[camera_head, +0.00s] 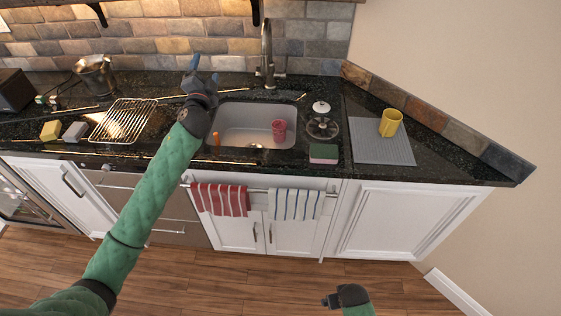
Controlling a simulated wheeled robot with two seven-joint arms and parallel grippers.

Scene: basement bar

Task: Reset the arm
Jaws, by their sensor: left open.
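My left arm (155,190), in a green sleeve, reaches from the lower left up over the counter. Its gripper (203,72) is above the counter at the back left of the sink, open, with nothing seen between the fingers. My right gripper (328,301) shows small and dark at the bottom edge, low in front of the cabinets and over the floor. Its fingers are too small to tell apart, and most of the right arm is out of view.
A wire rack (123,121) lies left. A yellow mug (390,122) stands on a grey mat (372,150) at right. Towels (220,200) hang in front. The wooden floor is clear.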

